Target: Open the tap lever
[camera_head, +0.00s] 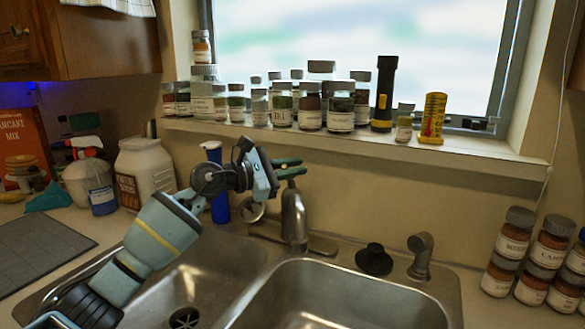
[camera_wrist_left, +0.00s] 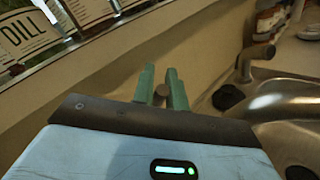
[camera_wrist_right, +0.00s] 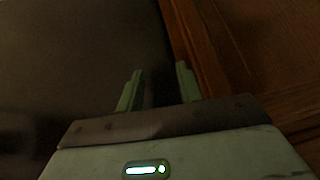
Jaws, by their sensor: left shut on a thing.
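The metal tap (camera_head: 294,218) stands behind the double sink in the head view. Its lever is mostly hidden by my left gripper there. My left gripper (camera_head: 293,168) reaches in from the left at the top of the tap, and its green fingers are close together. In the left wrist view, the brownish end of the tap lever (camera_wrist_left: 161,91) sits between the fingers of the left gripper (camera_wrist_left: 162,85), which is shut on it. My right gripper (camera_wrist_right: 158,85) shows only in the right wrist view. Its fingers are apart, with nothing seen between them.
The sink (camera_head: 345,292) lies in front of the tap. A black stopper (camera_head: 374,259) and a short side spout (camera_head: 420,257) stand right of it. A blue bottle (camera_head: 217,185) stands behind my left arm. Jars and a flashlight (camera_head: 383,95) line the sill. Dark surface and wood are near my right gripper.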

